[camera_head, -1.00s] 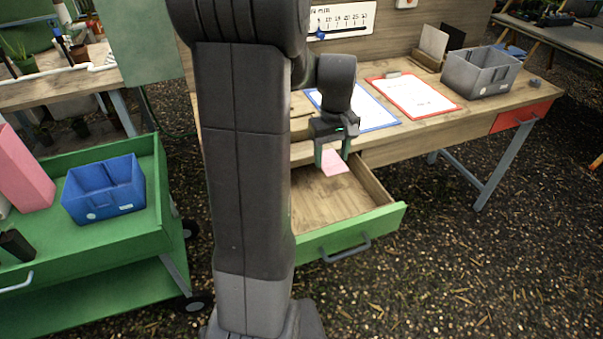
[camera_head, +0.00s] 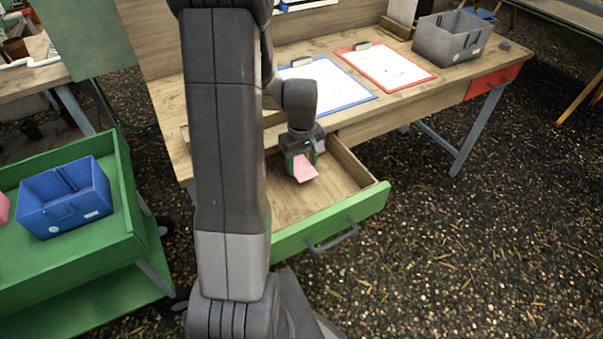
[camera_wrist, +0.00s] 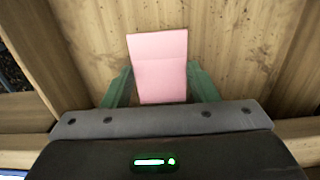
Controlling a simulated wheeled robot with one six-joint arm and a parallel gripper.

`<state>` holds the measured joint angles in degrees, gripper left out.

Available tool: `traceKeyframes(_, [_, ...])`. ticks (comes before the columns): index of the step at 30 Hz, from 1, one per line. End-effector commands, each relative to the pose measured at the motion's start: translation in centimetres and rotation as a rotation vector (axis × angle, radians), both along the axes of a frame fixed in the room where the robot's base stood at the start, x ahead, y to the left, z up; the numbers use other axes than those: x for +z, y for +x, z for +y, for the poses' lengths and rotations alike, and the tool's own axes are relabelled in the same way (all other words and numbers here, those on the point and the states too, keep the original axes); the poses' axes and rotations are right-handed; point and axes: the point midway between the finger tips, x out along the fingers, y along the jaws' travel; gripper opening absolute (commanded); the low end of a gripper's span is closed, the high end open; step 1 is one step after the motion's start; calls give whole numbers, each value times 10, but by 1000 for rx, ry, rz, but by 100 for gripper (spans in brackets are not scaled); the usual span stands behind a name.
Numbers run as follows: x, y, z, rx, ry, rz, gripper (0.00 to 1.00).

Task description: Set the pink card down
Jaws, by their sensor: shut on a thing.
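The pink card (camera_head: 306,171) is in my gripper (camera_head: 301,160), above the open green-fronted drawer (camera_head: 342,219) of the wooden bench. In the wrist view the card (camera_wrist: 160,60) stands out between the two green fingers of my gripper (camera_wrist: 160,85), with the drawer's bare wooden floor (camera_wrist: 225,50) behind it. My gripper is shut on the card. I cannot tell how high the card is above the drawer floor, or whether its far edge touches it.
On the bench top lie a blue clipboard (camera_head: 345,84) and a red clipboard (camera_head: 395,68), with a grey bin (camera_head: 448,40) at the right. A green cart (camera_head: 110,238) with a blue bin (camera_head: 62,200) stands at the left. The visible drawer floor is empty.

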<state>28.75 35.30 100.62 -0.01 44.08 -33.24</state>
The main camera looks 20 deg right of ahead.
Motion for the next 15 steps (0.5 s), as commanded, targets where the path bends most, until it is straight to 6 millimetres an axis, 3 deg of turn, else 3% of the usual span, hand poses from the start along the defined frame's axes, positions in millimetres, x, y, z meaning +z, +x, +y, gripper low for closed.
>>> traceKeyframes(15, [-48,0,0,0,0,0,32])
